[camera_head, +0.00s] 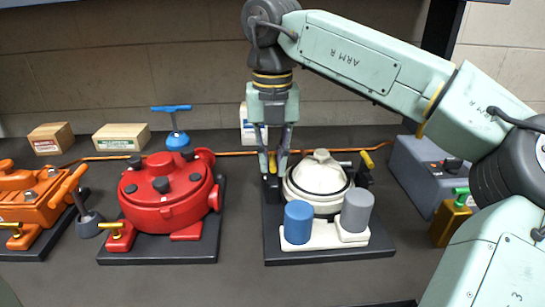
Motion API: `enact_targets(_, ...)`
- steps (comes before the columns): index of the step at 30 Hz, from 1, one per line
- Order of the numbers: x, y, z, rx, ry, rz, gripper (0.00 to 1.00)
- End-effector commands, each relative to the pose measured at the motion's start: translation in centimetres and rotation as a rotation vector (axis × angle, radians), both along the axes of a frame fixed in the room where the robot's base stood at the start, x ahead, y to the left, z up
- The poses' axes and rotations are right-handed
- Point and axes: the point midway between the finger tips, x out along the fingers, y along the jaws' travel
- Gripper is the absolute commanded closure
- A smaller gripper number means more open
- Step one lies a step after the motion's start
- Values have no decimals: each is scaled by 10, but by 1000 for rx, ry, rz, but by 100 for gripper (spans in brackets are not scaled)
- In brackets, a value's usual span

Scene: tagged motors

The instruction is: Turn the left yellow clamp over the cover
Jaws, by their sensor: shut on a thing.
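The white round cover (318,174) sits on the pump body, on a dark base plate (330,254). The left yellow clamp (272,162) stands at the left edge of the cover, seen between my fingers. My gripper (275,169) points down from above and is shut on this left clamp. The fingers hide part of the clamp and its mount. The right yellow clamp (367,160) is at the right of the cover, tilted up and outward, apart from my gripper.
A blue cylinder (298,222) and a grey cylinder (356,210) stand in front of the cover. A red motor (165,200) and an orange motor (35,195) stand at left. A grey box (430,170) stands at right. Two cartons (121,137) are behind.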

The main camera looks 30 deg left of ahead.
Motion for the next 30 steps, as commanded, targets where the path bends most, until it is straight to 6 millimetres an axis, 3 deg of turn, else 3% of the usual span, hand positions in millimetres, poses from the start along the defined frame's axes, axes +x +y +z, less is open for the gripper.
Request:
enact_targets(17, 0, 0, 1, 1, 1, 43, 100)
enact_targets(30, 0, 0, 3, 1, 1, 365, 100)
